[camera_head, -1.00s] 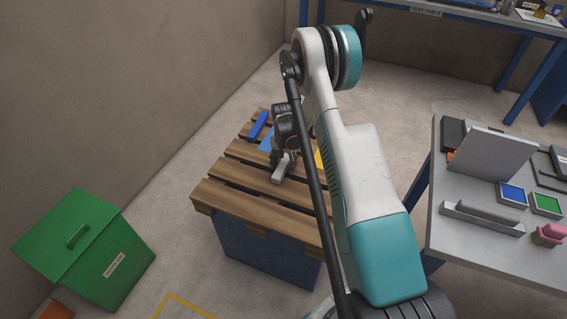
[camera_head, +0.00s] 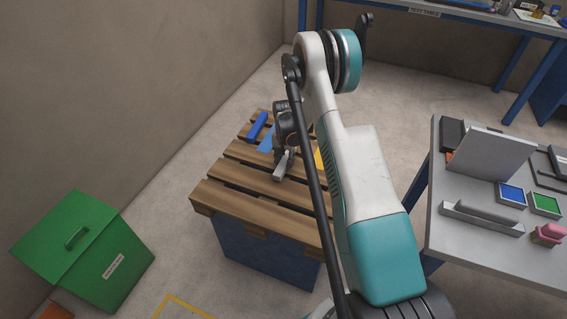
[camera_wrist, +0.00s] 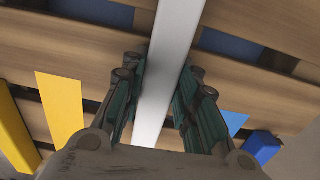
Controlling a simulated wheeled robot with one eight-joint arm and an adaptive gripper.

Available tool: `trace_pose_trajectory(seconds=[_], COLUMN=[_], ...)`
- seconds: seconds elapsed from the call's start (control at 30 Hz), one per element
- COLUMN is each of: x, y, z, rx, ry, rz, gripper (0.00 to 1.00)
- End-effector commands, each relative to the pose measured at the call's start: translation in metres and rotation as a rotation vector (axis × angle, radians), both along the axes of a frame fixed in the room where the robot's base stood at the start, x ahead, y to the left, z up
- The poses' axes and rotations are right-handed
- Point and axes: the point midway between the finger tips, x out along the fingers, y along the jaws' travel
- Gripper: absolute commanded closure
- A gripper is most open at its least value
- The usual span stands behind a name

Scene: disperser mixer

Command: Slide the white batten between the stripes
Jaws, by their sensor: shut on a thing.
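The white batten (camera_wrist: 168,60) runs from top to bottom through the middle of the wrist view, across the pallet slats. My gripper (camera_wrist: 163,95) is shut on it, one finger on each side. In the head view the batten's near end (camera_head: 283,167) sticks out from under my gripper (camera_head: 287,152); the rest is hidden. A yellow stripe (camera_wrist: 63,110) lies left of the batten and a blue stripe (camera_wrist: 235,121) right of it, both apart from it. The blue stripe also shows in the head view (camera_head: 266,143), and part of the yellow one (camera_head: 318,158).
A blue block (camera_head: 257,126) lies by the blue stripe, and a yellow block (camera_wrist: 12,135) by the yellow one. The wooden pallet (camera_head: 245,205) has gaps between slats; its near part is clear. A green bin (camera_head: 85,250) stands left, a grey table (camera_head: 470,245) right.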

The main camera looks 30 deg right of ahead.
Motion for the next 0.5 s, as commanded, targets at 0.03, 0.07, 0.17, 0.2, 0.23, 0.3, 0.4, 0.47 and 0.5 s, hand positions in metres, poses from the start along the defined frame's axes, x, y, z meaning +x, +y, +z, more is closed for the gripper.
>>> trace_pose_trajectory(seconds=[0.03, 0.07, 0.17, 0.2, 0.23, 0.3, 0.4, 0.47, 0.5], x=[0.001, 0.002, 0.004, 0.005, 0.006, 0.007, 0.009, 0.011, 0.012], y=[-0.002, -0.003, -0.006, -0.007, -0.008, -0.010, -0.013, -0.015, -0.016], z=[0.000, 0.000, 0.000, 0.000, 0.000, 0.000, 0.000, 0.000, 0.000], rx=[0.000, 0.000, 0.000, 0.000, 0.000, 0.000, 0.000, 0.000, 0.000], ry=[0.000, 0.000, 0.000, 0.000, 0.000, 0.000, 0.000, 0.000, 0.000], rz=[0.000, 0.000, -0.001, -0.001, -0.001, -0.001, -0.001, -0.002, -0.002], gripper=[0.99, 0.99, 0.99, 0.99, 0.99, 0.99, 0.99, 0.99, 0.99])
